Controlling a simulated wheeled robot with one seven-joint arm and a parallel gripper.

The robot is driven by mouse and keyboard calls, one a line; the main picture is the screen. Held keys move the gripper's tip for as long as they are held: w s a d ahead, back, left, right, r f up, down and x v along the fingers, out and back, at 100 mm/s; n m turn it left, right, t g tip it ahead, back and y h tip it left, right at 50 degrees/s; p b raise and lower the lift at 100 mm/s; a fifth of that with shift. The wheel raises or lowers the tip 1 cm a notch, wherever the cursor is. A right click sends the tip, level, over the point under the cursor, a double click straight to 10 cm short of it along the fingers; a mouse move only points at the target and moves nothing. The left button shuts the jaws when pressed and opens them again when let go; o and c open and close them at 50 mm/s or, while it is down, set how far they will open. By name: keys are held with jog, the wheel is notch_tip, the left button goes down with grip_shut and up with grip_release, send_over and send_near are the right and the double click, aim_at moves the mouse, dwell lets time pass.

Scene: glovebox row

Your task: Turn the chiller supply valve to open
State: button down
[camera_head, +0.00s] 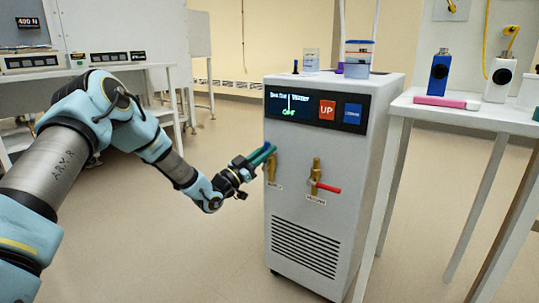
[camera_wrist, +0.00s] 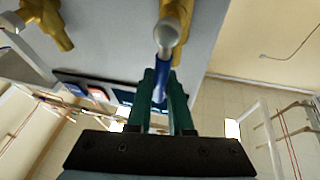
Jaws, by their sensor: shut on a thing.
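The chiller (camera_head: 310,215) is a white cabinet with two brass valves on its front. The left valve (camera_head: 272,168) has a blue lever (camera_wrist: 161,84), which shows in the wrist view between my green fingertips and is hidden in the head view. My gripper (camera_head: 264,155) is shut on this lever at the left valve; in the wrist view my gripper (camera_wrist: 163,92) covers part of it. The right valve (camera_head: 316,172) has a red lever (camera_head: 328,188) pointing right. Small labels sit under both valves, too small to read surely.
A dark display panel (camera_head: 290,106) with red and blue buttons is above the valves. Containers (camera_head: 358,58) stand on the chiller's top. A white table (camera_head: 470,113) with bottles stands close on the right. The floor left of the chiller is clear.

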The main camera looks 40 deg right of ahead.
jog(key=shift+w+a+n+t, duration=0.1)
jog(key=shift+w+n+t, duration=0.25)
jog(key=shift+n+t, duration=0.4)
jog(key=shift+w+n, duration=0.1)
jog(key=shift+n, duration=0.15)
jog(key=c, duration=0.8)
grip_release()
jog(key=shift+c, duration=0.2)
jog(key=w+p+v, duration=0.1)
jog(key=v, duration=0.9)
jog(key=shift+s+a+f, duration=0.3)
jog(key=shift+s+a, duration=0.05)
jog(key=shift+s, duration=0.15)
